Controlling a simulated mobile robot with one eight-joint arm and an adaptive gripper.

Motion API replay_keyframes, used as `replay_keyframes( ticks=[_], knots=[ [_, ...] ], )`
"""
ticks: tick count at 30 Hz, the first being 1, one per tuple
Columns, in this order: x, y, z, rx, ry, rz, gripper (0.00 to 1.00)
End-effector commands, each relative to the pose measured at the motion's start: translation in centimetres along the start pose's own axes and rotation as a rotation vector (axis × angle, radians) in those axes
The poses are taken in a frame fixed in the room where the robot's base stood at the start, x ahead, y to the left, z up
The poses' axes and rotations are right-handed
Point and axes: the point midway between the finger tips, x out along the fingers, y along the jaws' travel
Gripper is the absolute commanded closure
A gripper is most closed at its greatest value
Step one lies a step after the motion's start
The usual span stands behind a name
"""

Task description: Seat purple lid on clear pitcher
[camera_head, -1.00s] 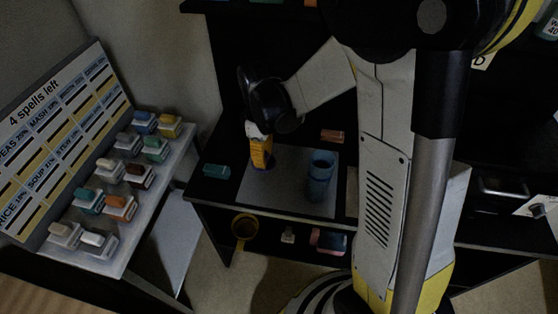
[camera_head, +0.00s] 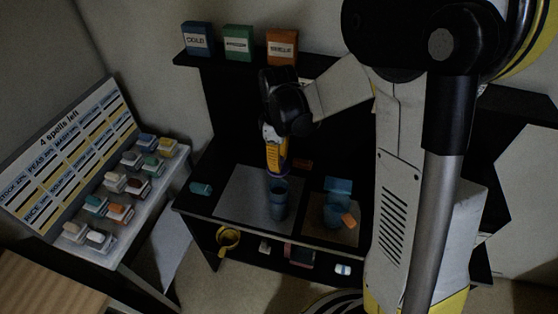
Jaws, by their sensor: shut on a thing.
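The clear pitcher (camera_head: 278,203), bluish and see-through, stands upright on a grey mat (camera_head: 235,207) on the dark shelf table. My gripper (camera_head: 277,168) points down with its orange-yellow fingers over the pitcher's mouth. It is shut on the purple lid (camera_head: 277,174), of which only a thin purple edge shows at the fingertips. The lid appears just above or at the pitcher's rim; I cannot tell whether they touch.
A blue container (camera_head: 337,208) with an orange block (camera_head: 349,220) stands to the right on a brown mat. A teal block (camera_head: 201,188) lies at the left. A yellow mug (camera_head: 228,239) sits on the lower shelf. Labelled boxes (camera_head: 239,43) stand on the upper shelf.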

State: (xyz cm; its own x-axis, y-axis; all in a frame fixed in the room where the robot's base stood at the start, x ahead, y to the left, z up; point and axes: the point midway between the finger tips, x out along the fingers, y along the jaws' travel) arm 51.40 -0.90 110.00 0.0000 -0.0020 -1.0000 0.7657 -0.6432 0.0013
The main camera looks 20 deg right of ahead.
Motion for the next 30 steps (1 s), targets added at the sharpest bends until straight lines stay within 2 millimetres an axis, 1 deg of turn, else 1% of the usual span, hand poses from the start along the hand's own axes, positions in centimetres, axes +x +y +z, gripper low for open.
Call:
replay_keyframes(
  ticks=[4, 7, 18, 21, 30],
  knots=[
    [0.1, 0.0, 0.0, 0.0, 0.0, 0.0, 1.0],
    [0.8, 0.0, 0.0, 0.0, 0.0, 0.0, 1.0],
    [4.2, 0.0, 0.0, 0.0, 0.0, 0.0, 1.0],
    [4.8, 0.0, 0.0, 0.0, 0.0, 0.0, 1.0],
    [5.0, 0.0, 0.0, 0.0, 0.0, 0.0, 1.0]
  ],
)
